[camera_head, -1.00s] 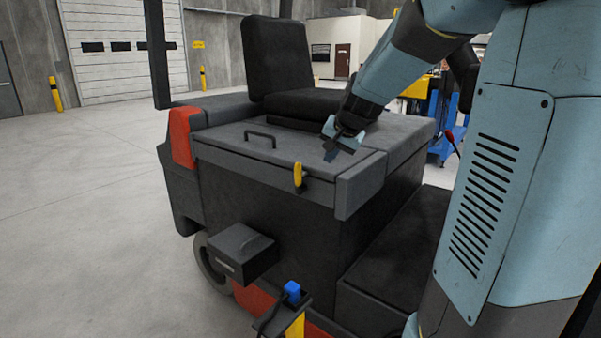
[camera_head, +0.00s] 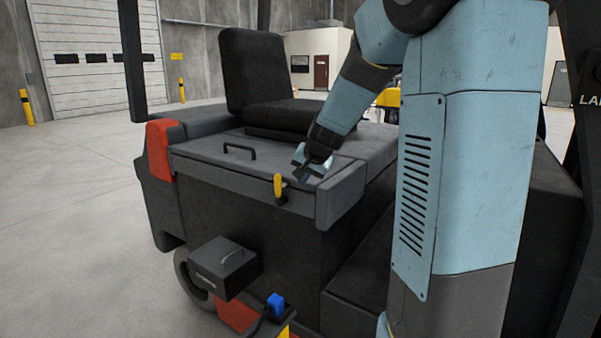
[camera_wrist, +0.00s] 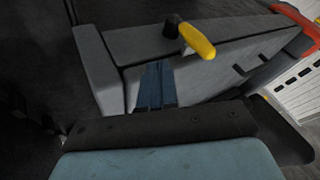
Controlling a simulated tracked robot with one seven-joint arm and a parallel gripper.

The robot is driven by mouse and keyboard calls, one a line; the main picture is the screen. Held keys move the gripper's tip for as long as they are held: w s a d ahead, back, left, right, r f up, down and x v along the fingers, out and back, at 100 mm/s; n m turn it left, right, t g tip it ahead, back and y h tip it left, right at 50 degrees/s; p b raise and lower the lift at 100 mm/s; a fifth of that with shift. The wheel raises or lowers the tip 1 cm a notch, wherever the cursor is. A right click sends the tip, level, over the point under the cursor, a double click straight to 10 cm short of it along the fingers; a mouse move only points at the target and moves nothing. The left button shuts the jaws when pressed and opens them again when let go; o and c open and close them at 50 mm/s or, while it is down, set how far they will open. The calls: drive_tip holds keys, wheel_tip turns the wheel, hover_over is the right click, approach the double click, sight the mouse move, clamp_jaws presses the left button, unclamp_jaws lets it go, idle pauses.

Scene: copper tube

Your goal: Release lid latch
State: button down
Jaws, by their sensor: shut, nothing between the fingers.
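The yellow latch (camera_head: 278,187) sits on the front edge of the grey lid (camera_head: 215,160), near the lid's right end. In the wrist view the yellow latch (camera_wrist: 198,41) sticks out from a dark pivot on the lid edge. My gripper (camera_head: 300,178) is shut and empty, just to the right of the latch and over the lid's front right part. In the wrist view my gripper (camera_wrist: 155,88) points at the lid edge, below and left of the latch. It looks apart from the latch. The lid lies flat and closed.
A black handle (camera_head: 240,149) stands on the lid, with a black seat (camera_head: 285,115) behind it. A dark box (camera_head: 223,268) and a blue connector (camera_head: 275,303) stick out below the lid. The floor at left is open.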

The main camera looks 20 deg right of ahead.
sight(278, 185)
drive_tip(key=w+a+f, duration=0.1)
drive_tip(key=w, duration=0.1)
drive_tip(key=w+a+f, duration=0.1)
drive_tip(key=f, duration=0.1)
drive_tip(key=shift+w+a, duration=0.1)
drive_tip(key=shift+w, duration=0.3)
drive_tip(key=shift+w+a, duration=0.55)
